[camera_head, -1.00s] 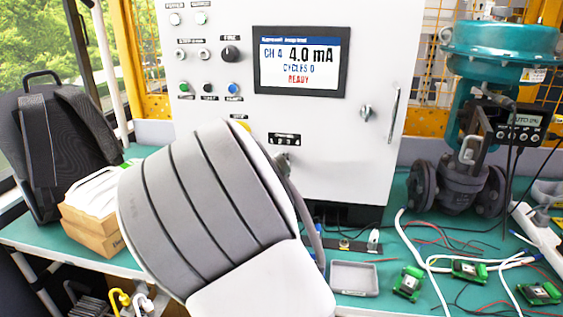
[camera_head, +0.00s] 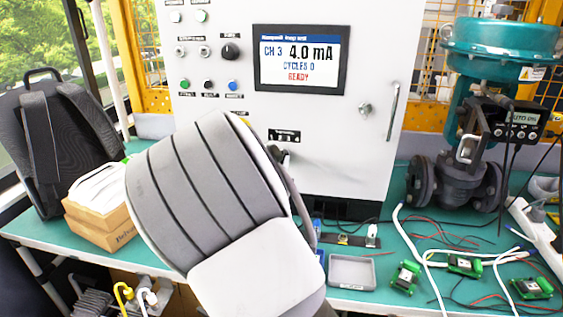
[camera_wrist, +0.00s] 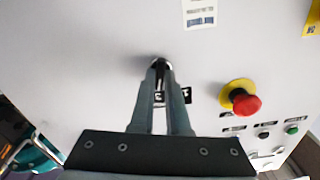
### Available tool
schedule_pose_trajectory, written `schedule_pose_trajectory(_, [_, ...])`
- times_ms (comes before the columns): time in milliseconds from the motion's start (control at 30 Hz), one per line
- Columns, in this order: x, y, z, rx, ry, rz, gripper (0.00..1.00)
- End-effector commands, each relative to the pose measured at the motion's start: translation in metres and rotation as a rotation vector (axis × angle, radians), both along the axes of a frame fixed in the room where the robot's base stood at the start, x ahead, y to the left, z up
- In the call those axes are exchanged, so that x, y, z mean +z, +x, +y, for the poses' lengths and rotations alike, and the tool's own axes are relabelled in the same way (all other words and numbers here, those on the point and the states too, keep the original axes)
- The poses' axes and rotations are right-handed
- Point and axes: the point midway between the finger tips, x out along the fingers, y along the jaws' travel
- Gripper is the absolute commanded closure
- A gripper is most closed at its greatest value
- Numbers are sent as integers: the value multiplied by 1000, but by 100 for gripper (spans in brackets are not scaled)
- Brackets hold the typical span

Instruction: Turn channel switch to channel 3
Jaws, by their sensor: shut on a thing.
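The channel switch (camera_wrist: 160,66) is a small dark knob on the white cabinet's front panel, below a dark number label (camera_head: 284,135). In the wrist view my gripper (camera_wrist: 160,78) has both fingertips together at the knob, shut on it. In the head view my own arm covers most of the gripper, and only a small part shows near the label. The cabinet screen (camera_head: 297,62) reads CH 3, 4.0 mA, CYCLES 0 and READY.
A red emergency button (camera_wrist: 245,102) on a yellow base sits right of the knob in the wrist view. A valve with a teal actuator (camera_head: 500,45) stands right of the cabinet (camera_head: 350,150). A grey tray (camera_head: 352,271), wires and green boards lie on the bench.

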Motion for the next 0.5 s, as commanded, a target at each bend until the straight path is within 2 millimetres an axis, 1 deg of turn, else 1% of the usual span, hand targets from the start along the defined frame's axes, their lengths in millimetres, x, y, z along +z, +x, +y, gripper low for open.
schedule_pose_trajectory(33, [0,0,0,0,0,0,100])
schedule_pose_trajectory(67, [0,0,0,0,0,0,81])
schedule_pose_trajectory(100, [0,0,0,0,0,0,74])
schedule_pose_trajectory(200, [0,0,0,0,1,0,56])
schedule_pose_trajectory(500, [0,-1,0,0,1,1,56])
